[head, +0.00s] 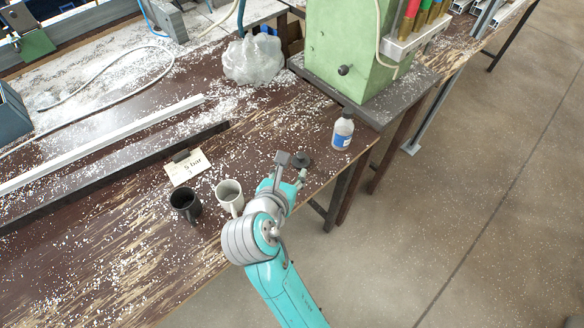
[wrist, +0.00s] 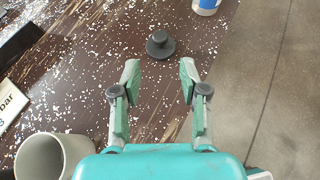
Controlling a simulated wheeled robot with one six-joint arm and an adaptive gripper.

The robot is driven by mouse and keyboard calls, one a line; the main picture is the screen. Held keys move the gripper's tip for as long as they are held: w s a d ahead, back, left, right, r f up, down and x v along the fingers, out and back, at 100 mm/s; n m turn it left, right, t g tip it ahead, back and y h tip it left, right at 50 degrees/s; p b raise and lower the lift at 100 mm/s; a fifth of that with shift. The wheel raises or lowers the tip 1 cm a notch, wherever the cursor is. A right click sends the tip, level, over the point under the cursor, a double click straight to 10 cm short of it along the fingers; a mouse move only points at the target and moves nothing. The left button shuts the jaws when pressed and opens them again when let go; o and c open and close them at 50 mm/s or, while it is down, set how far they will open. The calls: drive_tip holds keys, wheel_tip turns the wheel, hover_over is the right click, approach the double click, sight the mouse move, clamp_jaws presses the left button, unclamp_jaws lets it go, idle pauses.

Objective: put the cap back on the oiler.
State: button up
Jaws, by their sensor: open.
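A dark round piece with a raised knob (wrist: 160,44), which looks like the cap, lies on the bench just beyond my fingertips in the wrist view. In the head view this dark piece (head: 303,160) shows beside my gripper (head: 293,168). My gripper is open and empty, and its two fingers (wrist: 159,78) point toward the piece without touching it. A small pale bottle with a blue label (head: 343,133), likely the oiler, stands upright near the bench's right edge. Its top looks dark in the head view; only its lower part (wrist: 207,5) shows in the wrist view.
A pale mug (head: 229,196) and a dark mug (head: 184,202) stand left of my arm. A card marked "5 bar" (head: 186,170) is behind them. A green machine (head: 345,50) stands behind the bottle, with a clear plastic bag (head: 253,60) to its left. Pale chips litter the bench.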

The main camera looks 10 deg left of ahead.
sight(300, 157)
drive_tip(key=shift+x, duration=4.95)
drive_tip(key=shift+c, duration=0.3)
clamp_jaws()
drive_tip(key=shift+r, duration=0.1)
drive_tip(key=shift+r, duration=2.95)
